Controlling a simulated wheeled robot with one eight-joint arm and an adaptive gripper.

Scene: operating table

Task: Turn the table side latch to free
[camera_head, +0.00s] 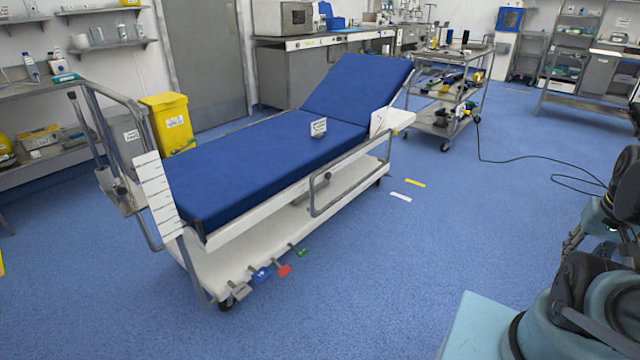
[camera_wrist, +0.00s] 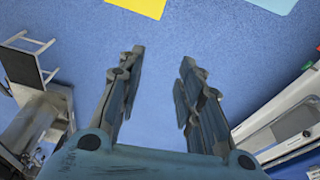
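The operating table (camera_head: 270,150) has a blue padded top with a raised backrest, on a white base. A grey tubular side rail (camera_head: 352,187) hangs along its near side. A small dark grey lever-like part (camera_head: 318,187) sits under the near edge, left of the rail; it may be the side latch, but its setting is too small to tell. My gripper (camera_wrist: 160,65) is open and empty in the wrist view, its two fingers apart over blue floor.
Coloured pedals (camera_head: 262,274) stick out at the table's lower near end. A yellow bin (camera_head: 168,122) stands behind it. A trolley (camera_head: 450,95) stands beyond the backrest, with a black cable (camera_head: 520,162) trailing over the floor. The floor between my arm and the table is mostly clear.

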